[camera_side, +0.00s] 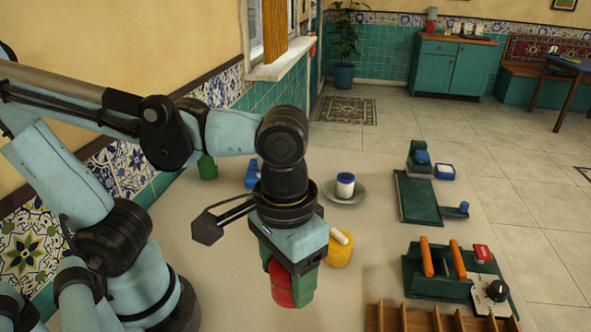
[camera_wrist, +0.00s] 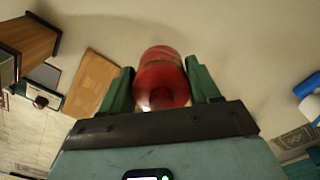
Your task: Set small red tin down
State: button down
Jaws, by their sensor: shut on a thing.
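The small red tin (camera_side: 281,285) is a red cylinder held between the green fingers of my gripper (camera_side: 294,288) in the side view. In the wrist view the red tin (camera_wrist: 162,78) sits between the two green fingertips of my gripper (camera_wrist: 161,88), with a finger against each side. Pale table surface shows around the tin. I cannot tell whether the tin's bottom touches the table (camera_side: 215,262).
A yellow container (camera_side: 339,252) stands just right of my gripper. A saucer (camera_side: 345,193) with a blue-and-white cup (camera_side: 345,184) is behind. A green device with orange handles (camera_side: 440,268) and a wooden slatted rack (camera_side: 430,318) are at right. Table left of my gripper looks clear.

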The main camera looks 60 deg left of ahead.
jog(key=w, duration=2.1)
jog(key=shift+m, duration=0.4)
jog(key=w+a+f, duration=0.2)
jog(key=a, duration=0.1)
jog(key=w+a+f, duration=0.5)
jog(key=a, duration=0.1)
jog(key=shift+w+a+f, duration=0.1)
jog(key=shift+w+f, duration=0.1)
jog(key=shift+f, duration=2.15)
jog(key=shift+f, duration=0.1)
jog(key=shift+c, duration=1.2)
grip_release()
